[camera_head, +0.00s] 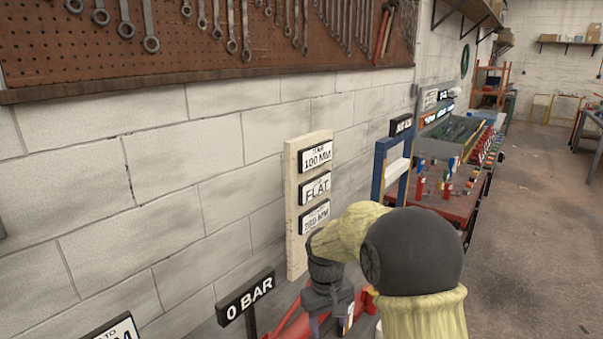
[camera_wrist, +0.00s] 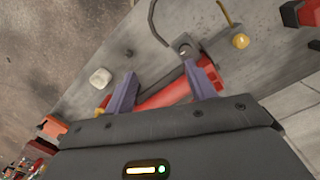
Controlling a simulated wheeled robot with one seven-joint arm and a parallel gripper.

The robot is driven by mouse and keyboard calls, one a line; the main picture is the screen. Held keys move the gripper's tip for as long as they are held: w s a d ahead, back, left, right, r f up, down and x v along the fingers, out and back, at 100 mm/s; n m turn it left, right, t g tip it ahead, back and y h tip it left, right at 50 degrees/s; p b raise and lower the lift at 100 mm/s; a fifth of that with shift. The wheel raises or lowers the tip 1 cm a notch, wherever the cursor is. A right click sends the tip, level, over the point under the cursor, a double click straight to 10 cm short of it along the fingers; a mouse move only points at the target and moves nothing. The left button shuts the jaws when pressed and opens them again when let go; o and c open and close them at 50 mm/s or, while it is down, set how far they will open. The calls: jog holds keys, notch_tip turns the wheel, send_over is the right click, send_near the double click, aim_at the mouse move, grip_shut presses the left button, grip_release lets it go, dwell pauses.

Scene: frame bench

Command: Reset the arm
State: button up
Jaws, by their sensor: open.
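My gripper (camera_wrist: 160,88) shows in the wrist view with its two purple-grey fingers spread apart. A red bar-like part (camera_wrist: 165,97) lies across the space between and below the fingers; I cannot tell whether they touch it. In the head view my gripper (camera_head: 328,312) points down at the bottom centre, and my yellow and black arm hides much of it. Red parts (camera_head: 292,331) show beside it there, largely cut off by the lower edge.
A "0 BAR" sign (camera_head: 248,298) stands left of my gripper. A pale board with "FLAT" and other labels (camera_head: 295,230) stands against the block wall behind. A blue frame (camera_head: 379,172) and a cluttered bench lie farther right. The wrist view shows a yellow knob (camera_wrist: 240,41) and white block (camera_wrist: 101,78).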

jog(key=s+d+r+m+t+p, duration=0.1)
jog(key=s+d, duration=0.3)
jog(key=s, duration=0.4)
jog(key=s+d+r+m+t+p, duration=0.1)
jog(key=s+d+m+t, duration=0.1)
jog(key=s+d, duration=0.3)
jog(key=s+m, duration=0.1)
jog(key=s, duration=0.3)
jog(key=shift+m+y, duration=0.4)
jog(key=shift+r, duration=0.1)
jog(key=c, duration=0.3)
jog(key=shift+c, duration=0.5)
